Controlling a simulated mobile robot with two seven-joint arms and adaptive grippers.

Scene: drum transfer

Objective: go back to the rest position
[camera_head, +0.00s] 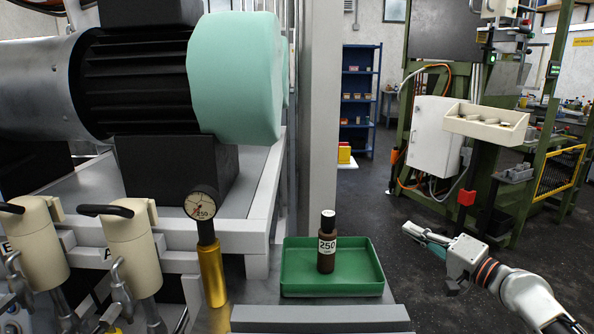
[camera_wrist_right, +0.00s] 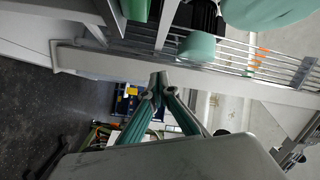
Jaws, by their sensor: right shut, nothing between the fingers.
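My right gripper (camera_head: 416,232) is at the right of the head view, over the dark floor and to the right of the green tray (camera_head: 332,290). It is shut and empty. Its closed fingers (camera_wrist_right: 158,90) also show in the right wrist view, with nothing between them. A brown bottle (camera_head: 327,262) with a black cap and a label reading 250 stands upright in the green tray, apart from the gripper. My left gripper is in neither view.
A brass cylinder with a gauge (camera_head: 212,270) stands left of the tray. Cream canisters (camera_head: 131,245) with black handles are further left. A large motor (camera_head: 150,80) fills the upper left. A green frame with a cream bin (camera_head: 486,126) stands at the back right. Open floor surrounds my right arm.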

